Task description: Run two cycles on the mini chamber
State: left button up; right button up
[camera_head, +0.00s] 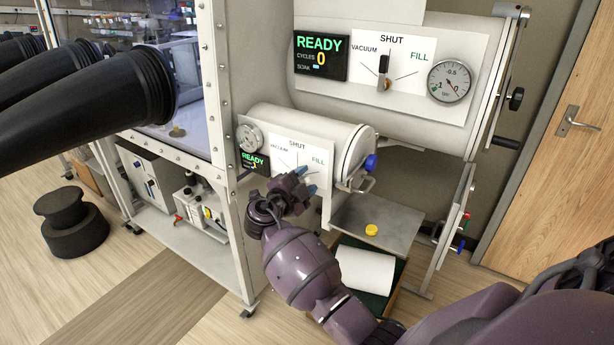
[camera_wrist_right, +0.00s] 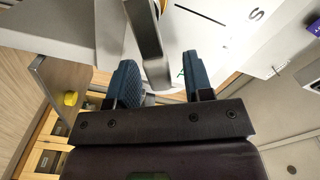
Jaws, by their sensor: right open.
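The mini chamber (camera_head: 312,130) is the small white cylinder below the larger one, with a round door and a blue knob (camera_head: 371,162) at its right end. Its white panel (camera_head: 318,149) reads VACUUM, SHUT and FILL. Its small display (camera_head: 253,161) reads READY; the digit below is too small to read. My right gripper (camera_head: 300,183) is at the lower part of this panel and hides the handle in the head view. In the right wrist view a grey lever (camera_wrist_right: 149,45) stands between the open blue fingers (camera_wrist_right: 164,82), with a gap to the right finger.
The large chamber (camera_head: 400,125) above has its own READY display (camera_head: 320,56) showing 0, a lever (camera_head: 384,72) and a gauge (camera_head: 449,81). A grey shelf (camera_head: 378,222) below bears a yellow round thing (camera_head: 372,230). Black glove sleeves (camera_head: 90,98) stick out at left.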

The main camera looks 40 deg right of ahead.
jog(key=shift+w+d, duration=0.2)
jog(key=shift+d, duration=0.3)
